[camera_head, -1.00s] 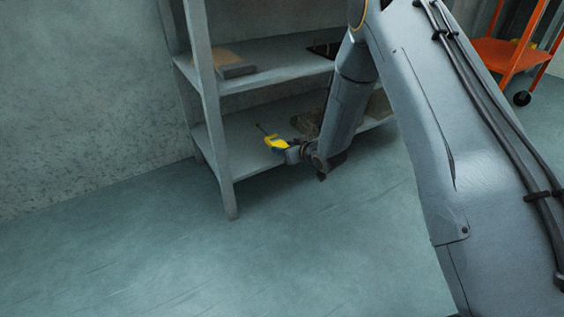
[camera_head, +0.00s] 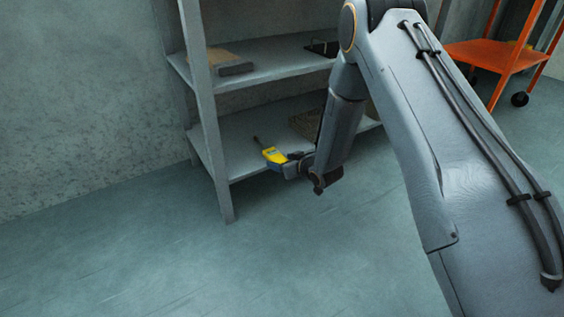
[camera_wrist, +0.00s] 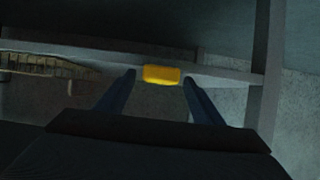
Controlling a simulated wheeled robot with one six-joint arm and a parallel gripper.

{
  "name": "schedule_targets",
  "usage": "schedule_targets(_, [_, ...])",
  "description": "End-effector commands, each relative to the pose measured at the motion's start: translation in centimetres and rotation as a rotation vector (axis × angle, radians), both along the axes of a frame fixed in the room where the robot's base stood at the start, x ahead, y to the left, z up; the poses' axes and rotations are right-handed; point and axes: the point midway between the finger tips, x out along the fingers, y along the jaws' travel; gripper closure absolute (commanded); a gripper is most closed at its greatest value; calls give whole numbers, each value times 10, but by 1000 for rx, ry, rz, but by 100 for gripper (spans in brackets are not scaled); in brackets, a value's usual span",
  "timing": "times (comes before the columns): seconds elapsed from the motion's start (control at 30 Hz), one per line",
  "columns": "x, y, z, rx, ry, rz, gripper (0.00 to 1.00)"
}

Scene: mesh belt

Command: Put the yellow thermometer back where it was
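The yellow thermometer (camera_head: 274,155) has a dark thin probe that points up and left. It is at my gripper (camera_head: 287,166), by the front edge of the lower shelf (camera_head: 240,145). In the wrist view the thermometer (camera_wrist: 161,75) shows as a yellow block between the two fingertips of my gripper (camera_wrist: 160,82). The fingers appear shut on its sides, though thin dark gaps make the contact hard to see. Whether it touches the shelf cannot be told.
A brown mat-like thing (camera_head: 304,122) lies on the lower shelf, partly behind my arm. The upper shelf (camera_head: 265,66) holds a brown and grey slab (camera_head: 232,67). A shelf post (camera_head: 217,150) stands left of the thermometer. An orange cart (camera_head: 497,56) stands at right.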

Motion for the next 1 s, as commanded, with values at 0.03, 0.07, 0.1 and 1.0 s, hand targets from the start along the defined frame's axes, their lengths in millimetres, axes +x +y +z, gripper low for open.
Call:
schedule_targets(0.03, [0,0,0,0,0,0,39])
schedule_targets(0.07, [0,0,0,0,0,0,39])
schedule_targets(0.1, [0,0,0,0,0,0,39])
schedule_targets(1.0, [-85,-57,54,-1,1,0,39])
